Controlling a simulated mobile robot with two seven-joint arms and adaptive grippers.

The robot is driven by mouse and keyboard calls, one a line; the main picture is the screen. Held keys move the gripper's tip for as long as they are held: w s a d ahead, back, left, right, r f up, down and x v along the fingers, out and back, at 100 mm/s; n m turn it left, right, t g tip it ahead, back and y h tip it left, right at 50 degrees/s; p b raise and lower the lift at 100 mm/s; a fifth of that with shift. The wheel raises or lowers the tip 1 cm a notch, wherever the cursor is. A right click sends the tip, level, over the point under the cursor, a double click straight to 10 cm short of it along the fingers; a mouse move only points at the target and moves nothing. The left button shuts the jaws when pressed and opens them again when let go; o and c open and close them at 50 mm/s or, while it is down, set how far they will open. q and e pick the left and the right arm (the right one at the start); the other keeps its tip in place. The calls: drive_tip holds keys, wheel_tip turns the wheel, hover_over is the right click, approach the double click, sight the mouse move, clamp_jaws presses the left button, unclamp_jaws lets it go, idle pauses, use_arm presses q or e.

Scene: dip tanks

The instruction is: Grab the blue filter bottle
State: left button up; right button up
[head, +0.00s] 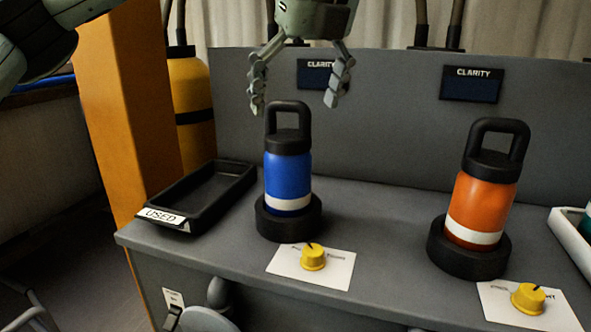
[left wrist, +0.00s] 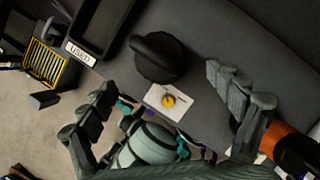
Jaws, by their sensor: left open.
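The blue filter bottle (head: 288,178) stands upright in a round black base (head: 289,220) on the grey bench. Its black lid has a tall loop handle. My left gripper (head: 298,98) hangs above and behind it in the picture, fingers spread wide and pointing down, with nothing between them. In the left wrist view the lid and handle (left wrist: 160,57) show from above, just beyond the space between the open fingers (left wrist: 160,80); the blue body is hidden there. My right gripper is not in view.
An empty black tray labelled USED (head: 190,200) lies left of the bottle. An orange bottle (head: 479,205) stands in its own base to the right. Yellow knobs (head: 313,257) sit on white cards in front. A grey back panel (head: 390,120) rises behind. A white tray (head: 570,240) is at far right.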

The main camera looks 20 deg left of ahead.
sight(287, 134)
use_arm(q)
drive_tip(key=x, duration=0.7)
drive_tip(key=shift+w+a, duration=0.2)
drive_tip(key=shift+c, duration=0.4)
drive_tip(key=shift+r, duration=0.1)
drive_tip(key=c, duration=1.9)
